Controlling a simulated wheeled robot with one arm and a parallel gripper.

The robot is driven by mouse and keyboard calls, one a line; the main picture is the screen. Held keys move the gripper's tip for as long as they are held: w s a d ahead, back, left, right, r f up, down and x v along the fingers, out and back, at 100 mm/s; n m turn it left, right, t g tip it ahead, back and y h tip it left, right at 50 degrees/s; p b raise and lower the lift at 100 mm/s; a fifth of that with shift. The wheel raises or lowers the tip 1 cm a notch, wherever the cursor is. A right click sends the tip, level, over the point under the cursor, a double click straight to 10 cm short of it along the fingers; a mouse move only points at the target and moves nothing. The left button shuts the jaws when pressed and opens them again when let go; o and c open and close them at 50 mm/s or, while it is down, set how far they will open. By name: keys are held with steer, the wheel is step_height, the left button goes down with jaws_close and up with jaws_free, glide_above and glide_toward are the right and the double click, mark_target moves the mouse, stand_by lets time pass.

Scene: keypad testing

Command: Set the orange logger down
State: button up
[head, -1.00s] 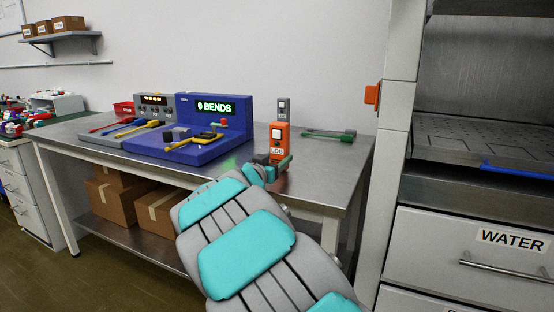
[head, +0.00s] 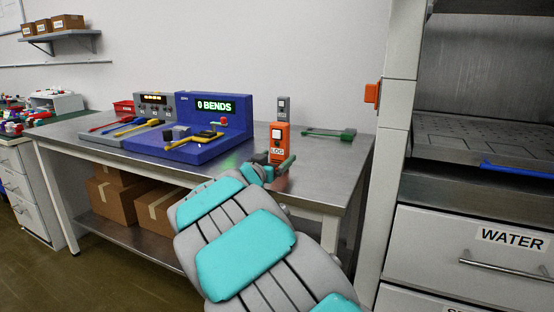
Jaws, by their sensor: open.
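The orange logger (head: 279,137), with a white "LOG" label, stands upright on the right part of the steel bench (head: 325,168). My gripper (head: 279,167) is at the logger's lower front, low over the bench. Its jaws are open. Part of the logger's base is hidden behind the gripper, so I cannot tell whether the fingers still touch it. A grey device (head: 284,106) of similar shape stands just behind the logger.
A blue test machine (head: 215,125) reading "0 BENDS" stands left of the logger. A green tool (head: 330,133) lies to its right. Several coloured tools lie at the bench's left. A cabinet post (head: 393,160) rises past the bench's right end.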

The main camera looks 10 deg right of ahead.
steer(key=v, duration=1.1)
steer(key=shift+s+a, duration=0.1)
steer(key=shift+s, duration=0.05)
